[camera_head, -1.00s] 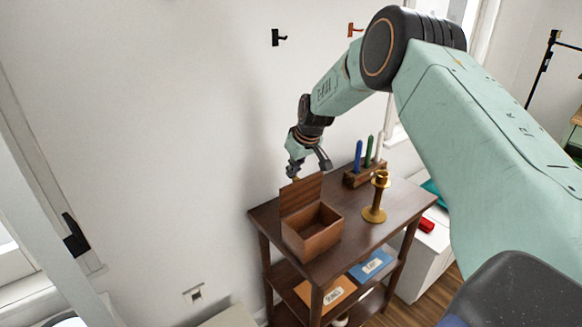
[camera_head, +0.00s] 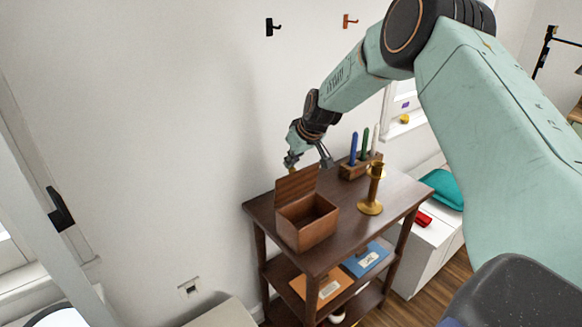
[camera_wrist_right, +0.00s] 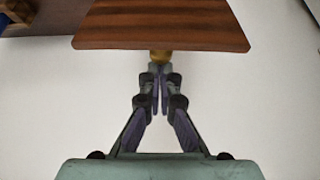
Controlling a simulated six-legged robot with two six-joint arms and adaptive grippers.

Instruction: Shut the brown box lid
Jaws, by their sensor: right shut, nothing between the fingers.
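The brown wooden box (camera_head: 306,228) stands on the dark wooden shelf table, near its left end. Its lid (camera_head: 296,184) is open and stands up at the back edge, leaning slightly. My right gripper (camera_head: 291,166) is behind and just above the lid's top edge. In the right wrist view the lid (camera_wrist_right: 160,24) fills the top middle, and the shut, empty fingers (camera_wrist_right: 160,82) point toward its edge. I cannot tell whether they touch it. My left gripper is not in view.
On the table (camera_head: 335,187) stand a brass candlestick (camera_head: 372,190) and a wooden holder (camera_head: 356,168) with blue, green and white candles. Orange (camera_head: 318,285) and blue (camera_head: 364,260) books lie on the lower shelf. The wall is close behind the table.

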